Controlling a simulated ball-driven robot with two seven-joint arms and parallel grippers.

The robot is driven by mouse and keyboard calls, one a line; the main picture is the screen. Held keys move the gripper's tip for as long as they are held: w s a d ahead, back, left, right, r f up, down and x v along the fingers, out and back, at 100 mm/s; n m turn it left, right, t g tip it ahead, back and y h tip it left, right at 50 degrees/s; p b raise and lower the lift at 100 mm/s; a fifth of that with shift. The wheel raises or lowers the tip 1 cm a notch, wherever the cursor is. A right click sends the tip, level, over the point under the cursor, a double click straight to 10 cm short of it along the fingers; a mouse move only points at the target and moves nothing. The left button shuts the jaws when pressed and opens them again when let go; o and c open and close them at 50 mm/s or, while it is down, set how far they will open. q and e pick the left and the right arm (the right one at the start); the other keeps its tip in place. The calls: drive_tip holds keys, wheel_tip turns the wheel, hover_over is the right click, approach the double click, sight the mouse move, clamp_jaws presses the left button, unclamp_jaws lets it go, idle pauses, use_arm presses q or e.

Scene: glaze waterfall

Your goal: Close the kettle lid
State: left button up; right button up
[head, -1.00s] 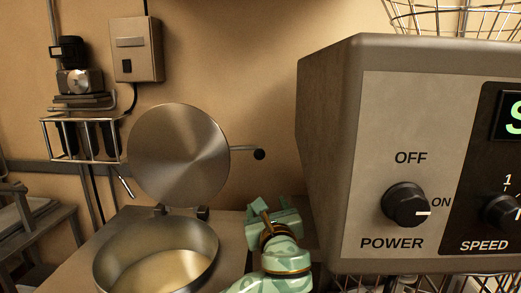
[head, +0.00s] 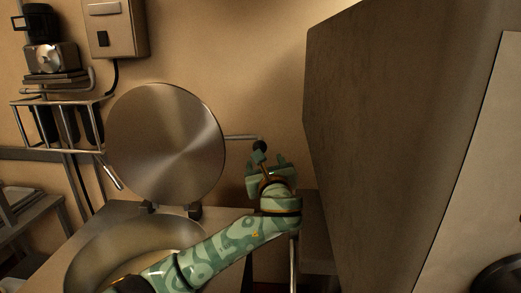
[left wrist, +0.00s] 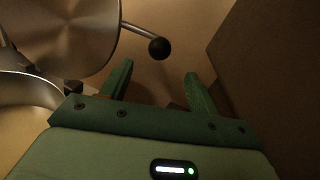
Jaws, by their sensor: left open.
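The round metal kettle lid (head: 165,145) stands open, upright on its hinge behind the kettle (head: 88,252). It also shows at the upper left of the left wrist view (left wrist: 70,35). A thin handle rod sticks out from the lid's right side and ends in a black knob (left wrist: 159,48). My left gripper (head: 266,163) is open and empty, close below the knob in the head view. In the left wrist view the knob lies beyond the fingertips, apart from them. My left forearm hides part of the kettle's front. My right gripper is not in view.
A wall box (head: 114,28) and a wire rack (head: 60,125) are at the left on the wall. Between lid and control box there is a gap with bare wall behind.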

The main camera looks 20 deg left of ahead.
use_arm(q)
drive_tip(key=b+x, duration=0.1)
drive_tip(key=x, duration=0.9)
drive_tip(key=shift+w+f, duration=0.1)
drive_tip(key=shift+w, duration=0.05)
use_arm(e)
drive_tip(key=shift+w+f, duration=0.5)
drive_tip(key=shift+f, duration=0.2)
